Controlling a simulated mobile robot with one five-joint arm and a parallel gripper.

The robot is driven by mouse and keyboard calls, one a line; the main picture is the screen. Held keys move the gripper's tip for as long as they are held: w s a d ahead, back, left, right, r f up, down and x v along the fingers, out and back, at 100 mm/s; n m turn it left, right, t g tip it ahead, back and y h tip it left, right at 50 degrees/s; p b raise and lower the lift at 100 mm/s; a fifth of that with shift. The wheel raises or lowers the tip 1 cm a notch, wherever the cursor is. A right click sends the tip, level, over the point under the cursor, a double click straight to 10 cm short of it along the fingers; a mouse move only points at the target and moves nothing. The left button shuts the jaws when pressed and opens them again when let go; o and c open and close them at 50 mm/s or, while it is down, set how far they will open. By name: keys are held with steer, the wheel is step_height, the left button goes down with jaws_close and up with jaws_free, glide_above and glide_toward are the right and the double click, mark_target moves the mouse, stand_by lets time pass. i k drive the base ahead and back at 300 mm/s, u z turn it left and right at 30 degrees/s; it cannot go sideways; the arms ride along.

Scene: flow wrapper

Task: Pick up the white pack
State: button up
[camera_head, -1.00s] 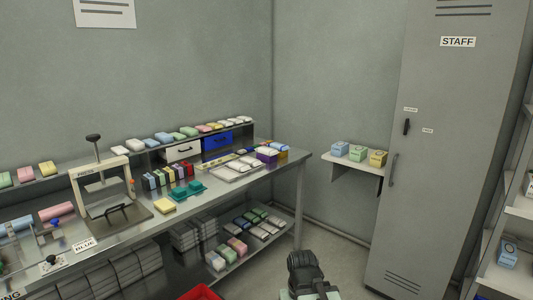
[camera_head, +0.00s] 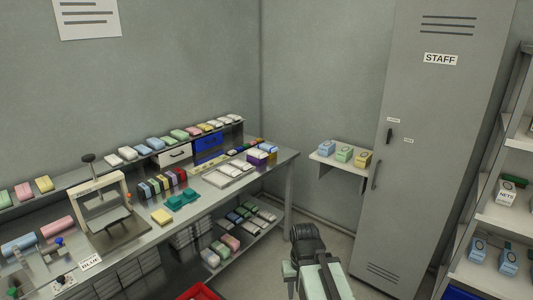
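Several white packs are in view, and I cannot tell which one the task names. Two white packs (camera_head: 113,160) lie at the left part of the raised shelf's row, and more white packs (camera_head: 234,119) lie at its right end. A pale tray (camera_head: 216,182) on the bench holds small white packs. Whitish packs (camera_head: 265,215) also lie on the lower shelf under the bench. My arm shows at the bottom centre as a dark joint and mint-green link, well apart from all the packs. My gripper's fingers do not show.
The steel bench (camera_head: 150,235) runs along the left wall with a press (camera_head: 103,207) and teal pieces (camera_head: 184,199) on it. A wall shelf (camera_head: 333,162) holds three boxes. A grey locker (camera_head: 425,170) and a rack (camera_head: 505,218) stand right. A red bin (camera_head: 198,292) is at the bottom.

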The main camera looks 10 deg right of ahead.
mark_target(254, 152)
steer(key=z, duration=0.55)
steer(key=i, duration=2.3)
steer(key=u, duration=2.25)
